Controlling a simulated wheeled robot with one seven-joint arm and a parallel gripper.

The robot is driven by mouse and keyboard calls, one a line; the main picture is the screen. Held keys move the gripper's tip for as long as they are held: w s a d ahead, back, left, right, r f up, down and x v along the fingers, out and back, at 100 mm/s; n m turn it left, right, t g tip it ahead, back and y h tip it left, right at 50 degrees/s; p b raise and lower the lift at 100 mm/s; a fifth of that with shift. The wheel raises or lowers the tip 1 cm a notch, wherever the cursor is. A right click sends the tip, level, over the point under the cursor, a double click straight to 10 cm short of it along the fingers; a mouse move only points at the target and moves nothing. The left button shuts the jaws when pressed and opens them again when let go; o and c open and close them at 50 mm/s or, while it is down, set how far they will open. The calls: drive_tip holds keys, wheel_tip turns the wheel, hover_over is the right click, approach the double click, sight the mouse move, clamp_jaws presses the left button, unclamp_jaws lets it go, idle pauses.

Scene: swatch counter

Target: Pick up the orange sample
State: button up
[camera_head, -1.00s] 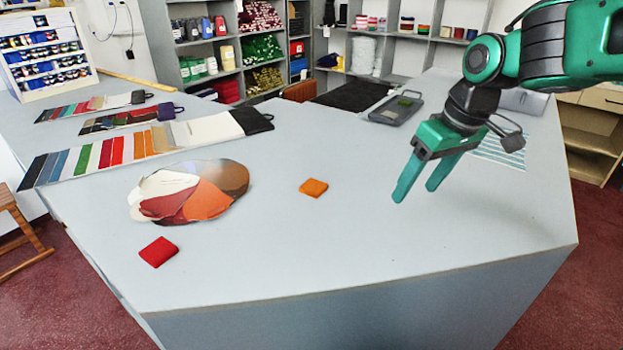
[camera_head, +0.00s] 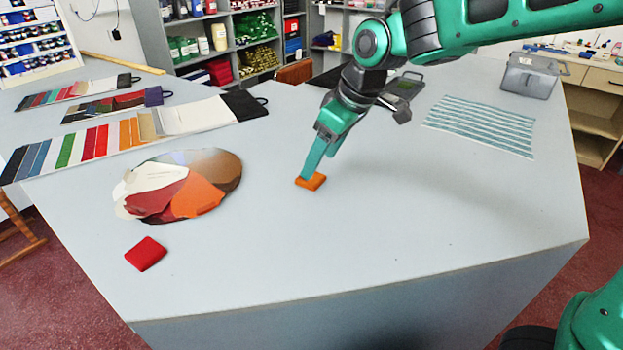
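The orange sample (camera_head: 313,182) is a small flat orange square lying on the grey counter (camera_head: 400,240), near its middle. My gripper (camera_head: 312,172) points down at it, its green fingers at the sample's upper left part and covering some of it. From this angle the fingers line up one behind the other, so I cannot tell the gap between them or whether they touch the sample.
A red square (camera_head: 145,254) lies at the front left. A fan of leather-like swatches (camera_head: 180,186) lies left of the orange sample. Striped swatch cards (camera_head: 95,141) lie farther back left. A striped cloth (camera_head: 482,125) and a grey box (camera_head: 530,74) are at the right. The front right counter is clear.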

sight(315, 178)
drive_tip(key=shift+x, duration=2.6)
drive_tip(key=shift+d, duration=0.1)
drive_tip(key=c, duration=1.1)
